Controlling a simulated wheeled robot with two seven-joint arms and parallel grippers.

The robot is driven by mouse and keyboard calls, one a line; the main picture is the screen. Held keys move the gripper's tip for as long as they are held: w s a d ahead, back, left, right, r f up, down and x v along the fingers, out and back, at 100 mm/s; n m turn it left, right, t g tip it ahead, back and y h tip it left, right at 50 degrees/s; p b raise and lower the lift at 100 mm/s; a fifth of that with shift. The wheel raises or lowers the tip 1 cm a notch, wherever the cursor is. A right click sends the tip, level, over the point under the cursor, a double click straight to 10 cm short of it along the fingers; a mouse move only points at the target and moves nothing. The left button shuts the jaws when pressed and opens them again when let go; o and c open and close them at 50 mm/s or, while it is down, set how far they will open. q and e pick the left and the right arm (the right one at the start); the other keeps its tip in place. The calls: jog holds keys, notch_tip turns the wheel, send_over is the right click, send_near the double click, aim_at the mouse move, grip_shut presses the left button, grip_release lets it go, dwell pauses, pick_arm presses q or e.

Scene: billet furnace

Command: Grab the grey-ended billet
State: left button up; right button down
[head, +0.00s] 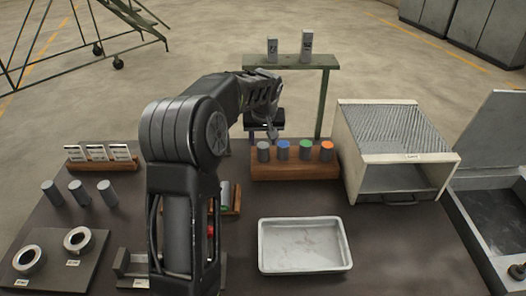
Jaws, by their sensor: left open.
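The grey-ended billet (263,152) stands upright at the left end of a wooden rack (295,171), beside blue-ended (283,151), green-ended (306,151) and orange-ended (327,152) billets. My left gripper (264,134) is open and points down just above the grey-ended billet. Its fingers look empty. I cannot tell from this one view whether they touch the billet or are a little behind it. My right gripper is not in view.
A white tray (262,246) lies in front of the rack. An open-fronted furnace box (349,158) stands right. A narrow raised shelf (290,61) is behind. Three grey cylinders (78,193), label cards (97,153) and a ring board (58,275) are left. My arm hides part of the table.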

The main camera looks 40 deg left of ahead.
aim_at(263, 145)
pick_arm(q)
jog(key=shift+w+a+f+p, duration=0.1)
jog(key=shift+f+p, duration=0.3)
jog(key=shift+f, duration=0.15)
jog(key=p+x, duration=0.1)
jog(key=x, duration=0.3)
dwell(0.3)
grip_shut()
dwell(0.4)
jog(key=shift+r, duration=0.1)
dwell(0.8)
